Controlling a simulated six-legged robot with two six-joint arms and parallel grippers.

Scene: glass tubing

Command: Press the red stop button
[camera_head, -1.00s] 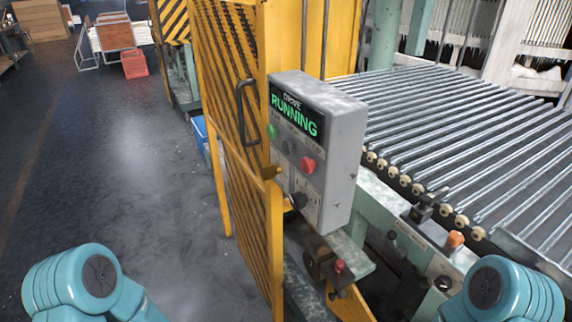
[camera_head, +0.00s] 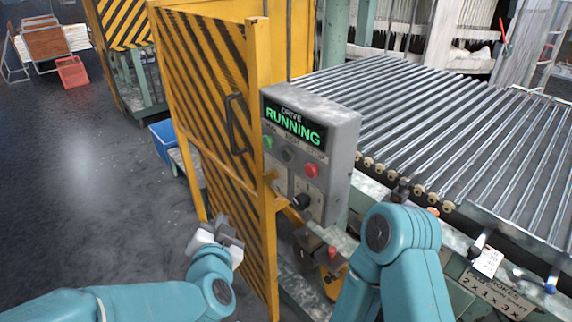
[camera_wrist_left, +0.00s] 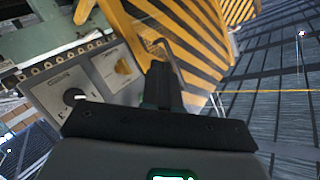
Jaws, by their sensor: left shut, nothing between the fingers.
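The red stop button (camera_head: 311,170) sits on the front of a grey control box (camera_head: 345,150), below a display that reads DRIVE RUNNING in green. A green button (camera_head: 268,142) and a dark button (camera_head: 288,155) are to its left. My left gripper (camera_head: 232,236) is shut and empty, low and to the left of the box, in front of the yellow gate. In the left wrist view my shut fingers (camera_wrist_left: 162,80) point toward the striped gate. I cannot make out the red button there. My right arm shows, but its gripper does not.
The yellow striped gate (camera_head: 205,125) with a dark handle (camera_head: 236,124) stands beside the box, and its edge post lies between my left gripper and the box. A black knob (camera_head: 301,202) sticks out below the buttons. The roller conveyor (camera_head: 430,120) is behind. Open floor lies left.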

